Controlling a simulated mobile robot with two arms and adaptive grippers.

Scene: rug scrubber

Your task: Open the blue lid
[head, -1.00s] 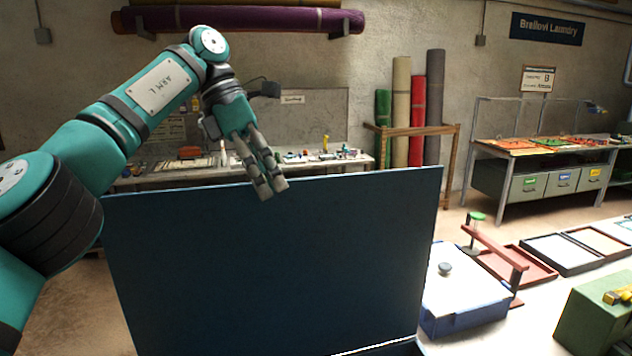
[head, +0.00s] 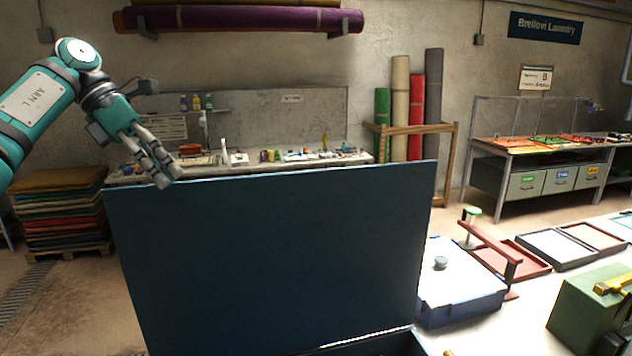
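The blue lid (head: 270,255) stands upright in the head view, raised at the back of a dark box whose rim (head: 400,342) just shows at the bottom edge. The lid's broad face fills the middle of the view. My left gripper (head: 168,180) is at the lid's upper left corner, its fingers pointing down and to the right in front of or just above the top edge. I cannot tell whether it touches the lid. Its fingers look close together, with nothing seen between them. Most of the box is out of view. My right gripper is not in view.
A blue box with a white top and round knob (head: 440,263) stands right of the lid. Red trays (head: 515,262), pale-filled trays (head: 556,249) and a green box (head: 590,312) lie farther right. Stacked rugs (head: 62,210) and a back bench stand behind.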

